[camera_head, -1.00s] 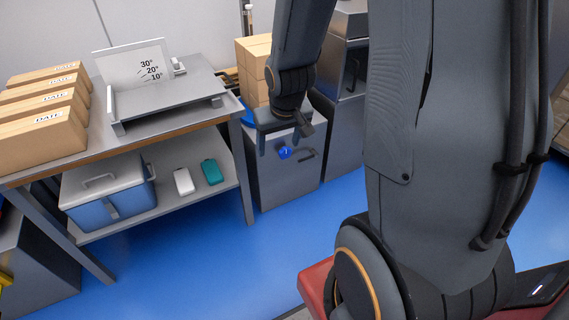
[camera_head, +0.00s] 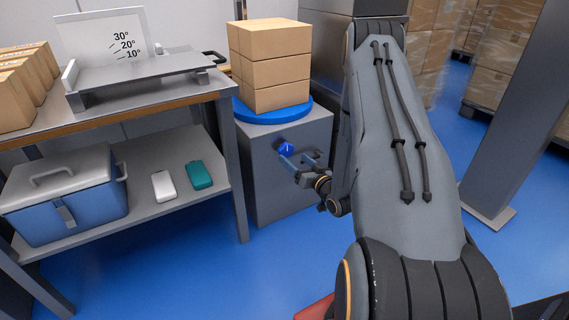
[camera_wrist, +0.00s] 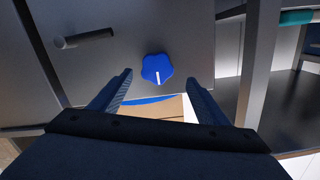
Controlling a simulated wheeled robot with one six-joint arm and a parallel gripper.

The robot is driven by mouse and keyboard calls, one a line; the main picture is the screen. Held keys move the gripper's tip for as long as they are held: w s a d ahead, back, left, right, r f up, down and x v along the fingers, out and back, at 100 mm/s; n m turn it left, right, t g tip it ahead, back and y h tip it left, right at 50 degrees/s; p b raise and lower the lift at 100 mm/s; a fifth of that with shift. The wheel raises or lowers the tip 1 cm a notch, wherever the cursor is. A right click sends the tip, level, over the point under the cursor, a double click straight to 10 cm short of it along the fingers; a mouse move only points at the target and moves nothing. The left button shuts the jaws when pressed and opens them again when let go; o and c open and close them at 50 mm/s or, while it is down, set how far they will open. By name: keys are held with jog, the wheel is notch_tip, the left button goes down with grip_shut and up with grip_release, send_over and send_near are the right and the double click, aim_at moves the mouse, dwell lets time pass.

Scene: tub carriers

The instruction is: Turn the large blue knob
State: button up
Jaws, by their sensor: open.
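The large blue knob (camera_head: 286,147) is on the front face of a grey cabinet (camera_head: 262,190), below a blue turntable. In the wrist view the lobed knob (camera_wrist: 157,68) carries a white mark pointing down the picture. My gripper (camera_head: 303,158) is open and empty in front of the cabinet, near the knob. In the wrist view my gripper (camera_wrist: 158,78) has one finger on each side of the knob in the picture. The knob appears beyond the fingertips, and I see no contact.
Stacked cartons (camera_head: 270,65) rest on the blue turntable (camera_head: 240,112). A dark handle (camera_wrist: 84,38) sticks out beside the knob. The workbench (camera_head: 150,110) with a cooler (camera_head: 65,195) on its shelf stands left. A grey post (camera_head: 515,110) stands right. Blue floor lies open between.

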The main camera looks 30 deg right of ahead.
aim_at(287, 153)
jog(key=shift+t, duration=0.3)
jog(key=w+b, duration=0.1)
jog(key=w, duration=0.1)
jog(key=w+b, duration=0.1)
jog(key=w, duration=0.2)
jog(key=w+f+b, duration=0.1)
jog(key=w, duration=0.1)
jog(key=shift+w+d, duration=0.1)
jog(key=shift+w, duration=0.05)
jog(key=c, duration=1)
